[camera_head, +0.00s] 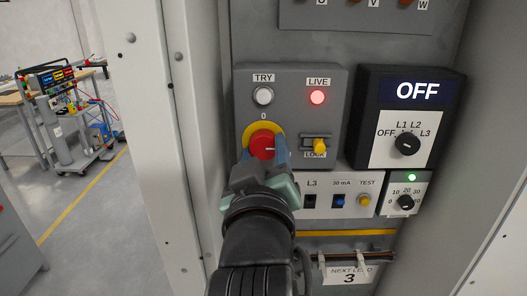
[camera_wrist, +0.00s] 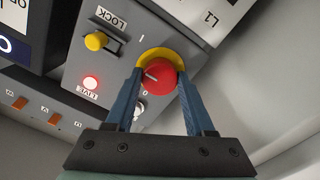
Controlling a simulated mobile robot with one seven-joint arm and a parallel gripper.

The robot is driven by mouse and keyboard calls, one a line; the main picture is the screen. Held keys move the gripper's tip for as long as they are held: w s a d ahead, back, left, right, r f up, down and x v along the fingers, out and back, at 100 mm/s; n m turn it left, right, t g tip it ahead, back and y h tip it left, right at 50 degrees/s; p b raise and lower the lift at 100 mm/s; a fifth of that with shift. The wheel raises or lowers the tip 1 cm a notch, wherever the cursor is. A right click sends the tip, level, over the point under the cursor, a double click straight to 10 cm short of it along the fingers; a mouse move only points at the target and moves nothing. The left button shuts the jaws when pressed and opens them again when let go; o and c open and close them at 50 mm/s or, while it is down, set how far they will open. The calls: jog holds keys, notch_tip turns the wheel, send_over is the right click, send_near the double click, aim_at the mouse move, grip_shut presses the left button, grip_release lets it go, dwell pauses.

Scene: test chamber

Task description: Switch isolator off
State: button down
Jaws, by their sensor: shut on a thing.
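The isolator is a red rotary knob (camera_head: 262,144) on a yellow round plate, set in a grey panel box. It also shows in the wrist view (camera_wrist: 160,79), with a "0" and an "I" mark beside it. The knob's pale pointer points right in the head view, away from the "0" above it. My gripper (camera_head: 264,152) is shut on the knob, with a blue finger on either side of it. The LIVE lamp (camera_head: 317,97) glows red. The yellow LOCK slider (camera_head: 320,145) sits right of the knob, apart from my fingers.
A white TRY button (camera_head: 263,95) is above the knob. At right, a black meter (camera_head: 417,92) reads OFF above a selector dial. Below are a TEST strip (camera_head: 340,198) and a small dial (camera_head: 406,202). The cabinet's left wall (camera_head: 195,130) stands close to my arm.

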jog(key=shift+n, duration=0.4)
jog(key=n+b, duration=0.1)
jog(key=n, duration=0.3)
jog(key=n+b, duration=0.1)
jog(key=n, duration=0.3)
jog(key=shift+n, duration=0.3)
jog(key=n+b, duration=0.1)
jog(key=n, duration=0.3)
jog(key=shift+n+b, duration=0.3)
jog(key=shift+b, duration=0.05)
jog(key=shift+n+y+b, duration=0.3)
jog(key=shift+n+b, duration=0.45)
jog(key=shift+n, duration=1.25)
jog(key=shift+c, duration=1.3)
grip_release()
